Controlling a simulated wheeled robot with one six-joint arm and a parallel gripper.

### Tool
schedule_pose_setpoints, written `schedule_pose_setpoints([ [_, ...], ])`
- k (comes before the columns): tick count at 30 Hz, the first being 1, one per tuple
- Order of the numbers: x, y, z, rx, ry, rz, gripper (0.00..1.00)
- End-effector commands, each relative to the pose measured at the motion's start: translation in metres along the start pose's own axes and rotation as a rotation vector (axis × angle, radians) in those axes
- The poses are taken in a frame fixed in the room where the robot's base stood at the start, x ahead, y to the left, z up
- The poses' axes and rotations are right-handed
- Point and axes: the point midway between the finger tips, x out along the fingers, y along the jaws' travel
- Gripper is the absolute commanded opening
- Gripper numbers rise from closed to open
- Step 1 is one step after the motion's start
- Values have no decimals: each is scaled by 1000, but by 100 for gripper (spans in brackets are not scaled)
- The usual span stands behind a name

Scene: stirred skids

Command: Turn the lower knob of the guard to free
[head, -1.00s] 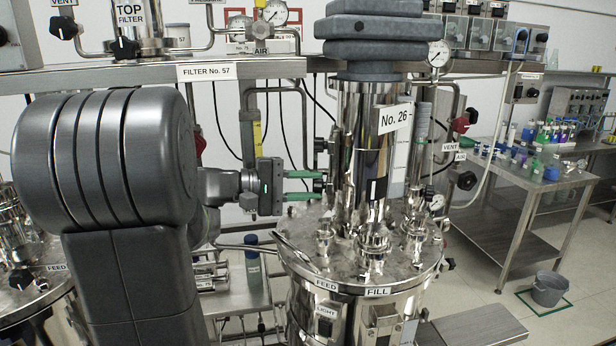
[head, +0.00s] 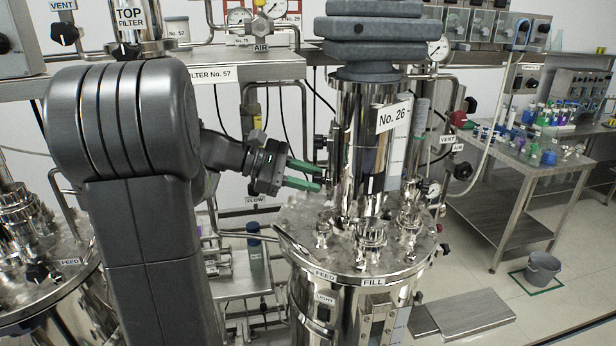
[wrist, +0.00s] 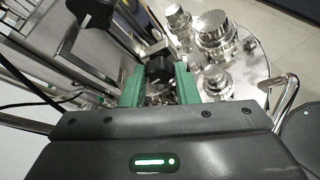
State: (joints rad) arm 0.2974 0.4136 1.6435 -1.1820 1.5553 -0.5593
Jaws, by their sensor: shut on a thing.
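My gripper (head: 318,177) reaches in from the left to the steel column marked No. 26 (head: 362,150). Its green fingers are shut on the lower black knob (wrist: 158,66), which sits between the fingertips in the wrist view. In the head view the fingers mostly hide this knob. The upper black knob (head: 320,143) stands just above, on the column's left side, clear of the fingers; it also shows large at the top left of the wrist view (wrist: 92,12). The guard is hard to tell apart from the shiny column, and I cannot read any knob mark.
The round steel lid (head: 290,232) lies below my gripper, crowded with fittings. A steel shelf (head: 235,73) with pipes runs behind. A side table (head: 505,175) with bottles is at right, a grey bucket (head: 543,268) on the floor.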

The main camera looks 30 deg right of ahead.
Motion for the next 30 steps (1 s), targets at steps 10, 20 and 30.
schedule_pose_setpoints([
  [10,0,0,-1,-95,0,-41,5],
  [20,1,0,-1,-103,0,-45,5],
  [30,0,0,-1,-102,0,-44,49],
])
